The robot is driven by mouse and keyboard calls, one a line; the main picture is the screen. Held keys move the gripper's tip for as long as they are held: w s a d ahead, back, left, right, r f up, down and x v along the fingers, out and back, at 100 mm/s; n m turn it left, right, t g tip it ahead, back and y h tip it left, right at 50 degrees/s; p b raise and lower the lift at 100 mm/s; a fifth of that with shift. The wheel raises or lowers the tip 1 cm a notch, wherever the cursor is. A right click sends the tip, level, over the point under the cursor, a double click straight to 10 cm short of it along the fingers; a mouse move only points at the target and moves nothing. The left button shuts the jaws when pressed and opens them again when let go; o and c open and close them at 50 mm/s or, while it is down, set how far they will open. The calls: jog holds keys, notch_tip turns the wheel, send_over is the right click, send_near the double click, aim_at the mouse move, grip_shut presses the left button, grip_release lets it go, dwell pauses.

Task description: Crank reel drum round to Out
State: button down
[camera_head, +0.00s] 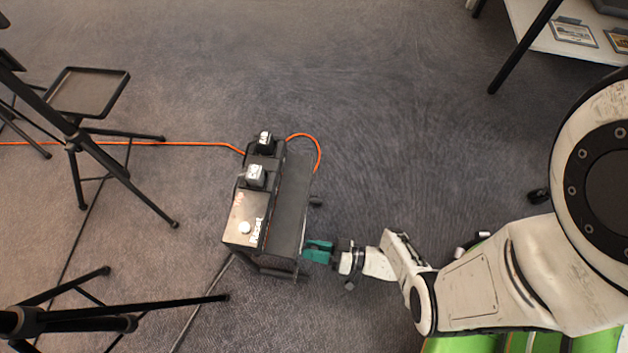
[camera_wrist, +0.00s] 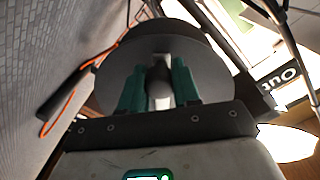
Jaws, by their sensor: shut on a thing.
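The black reel box (camera_head: 296,190) stands on the carpet in the middle of the head view. My gripper (camera_head: 318,251) has its teal fingers at the lower right side of the box. In the wrist view my gripper (camera_wrist: 159,95) is shut on a pale knob-like part (camera_wrist: 160,88) in front of a dark round disc (camera_wrist: 160,52), which looks like the reel drum. The fingers hide much of the grip. A black handle-like cylinder (camera_wrist: 62,98) sticks out at the left, and one also shows in the head view (camera_head: 316,201). An "Out" label (camera_wrist: 284,77) reads upside down at the right.
An orange cable (camera_head: 190,143) runs left from the box and loops behind it. Black stands with spread legs (camera_head: 125,175) fill the left side. A pale table (camera_head: 545,35) is at the upper right. Carpet above the box is clear.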

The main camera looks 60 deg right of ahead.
jog(key=shift+w+d+f+n, duration=0.25)
jog(key=shift+d+f+n, duration=0.2)
jog(key=shift+n, duration=0.55)
jog(key=c, duration=0.8)
grip_release()
jog(key=shift+s, duration=0.1)
